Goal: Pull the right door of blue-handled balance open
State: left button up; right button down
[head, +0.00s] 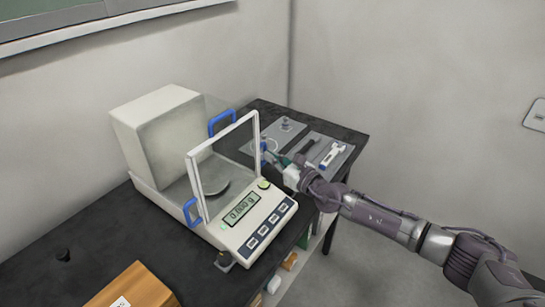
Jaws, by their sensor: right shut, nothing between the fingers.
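The blue-handled balance (213,228) stands on the dark table, with a white front frame, a display and a grey pan (214,187). One blue handle (191,211) is at its front left and another (222,122) stands up behind the front frame. A small blue piece (264,147) shows at the right side, beside my right gripper (272,154). My right gripper is shut, with its fingertips at the balance's right side. Whether they touch the blue piece I cannot tell. The clear door panes are hard to make out. My left gripper is out of view.
Behind my right gripper, a grey tray or mat (342,158) holds a white tool (332,154) and a dark tool. A small metal weight (286,124) stands nearby. Walls close off the back.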

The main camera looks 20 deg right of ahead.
dwell(0.3)
jog(key=x, duration=0.2)
jog(key=b+x, duration=0.1)
jog(key=x, duration=0.2)
jog(key=shift+s+a, duration=0.1)
jog(key=shift+a, duration=0.35)
jog(key=shift+s+d, duration=0.1)
